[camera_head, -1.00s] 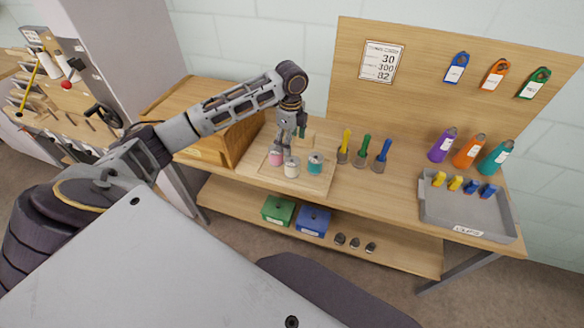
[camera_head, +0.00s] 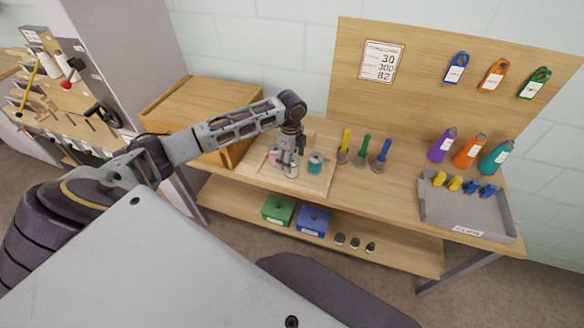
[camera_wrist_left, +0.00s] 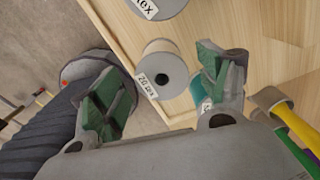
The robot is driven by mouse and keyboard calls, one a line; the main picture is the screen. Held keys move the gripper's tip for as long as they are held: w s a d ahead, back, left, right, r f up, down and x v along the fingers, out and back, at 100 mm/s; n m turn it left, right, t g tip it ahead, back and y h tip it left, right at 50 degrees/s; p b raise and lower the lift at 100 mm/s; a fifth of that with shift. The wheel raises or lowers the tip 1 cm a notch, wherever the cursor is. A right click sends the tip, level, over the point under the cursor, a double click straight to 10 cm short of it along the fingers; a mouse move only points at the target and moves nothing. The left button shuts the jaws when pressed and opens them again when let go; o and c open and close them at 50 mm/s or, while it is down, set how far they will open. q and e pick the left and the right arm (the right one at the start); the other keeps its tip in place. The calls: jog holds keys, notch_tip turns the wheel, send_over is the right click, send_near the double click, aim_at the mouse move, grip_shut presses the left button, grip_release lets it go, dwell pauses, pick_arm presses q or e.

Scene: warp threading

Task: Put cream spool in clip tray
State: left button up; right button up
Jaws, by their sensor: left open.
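The cream spool (camera_head: 291,173) stands on the wooden spool board (camera_head: 311,186), partly hidden by my left gripper (camera_head: 289,162). In the left wrist view the cream spool (camera_wrist_left: 163,70), with a "20 tex" label, shows between the two open green-padded fingers of my left gripper (camera_wrist_left: 160,82). The fingers look apart from it. The grey clip tray (camera_head: 466,213), labelled CLIPS, is at the right of the bench with yellow and blue clips along its back. My right gripper is not in view.
A pink spool (camera_head: 272,155) and a teal spool (camera_head: 315,162) stand close on either side. Yellow, green and blue tools (camera_head: 363,151) stand between the board and the tray. Purple, orange and teal bottles (camera_head: 469,151) stand behind the tray.

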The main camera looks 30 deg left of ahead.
pick_arm(q)
jog(key=shift+f, duration=0.4)
notch_tip(320, 180, down, 4)
jog(key=shift+r, duration=0.2)
jog(key=shift+f, duration=0.4)
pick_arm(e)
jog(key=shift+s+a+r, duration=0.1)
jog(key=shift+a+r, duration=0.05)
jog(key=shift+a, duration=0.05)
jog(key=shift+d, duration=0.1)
pick_arm(q)
jog(key=shift+c, duration=0.8)
jog(key=c, duration=1.1)
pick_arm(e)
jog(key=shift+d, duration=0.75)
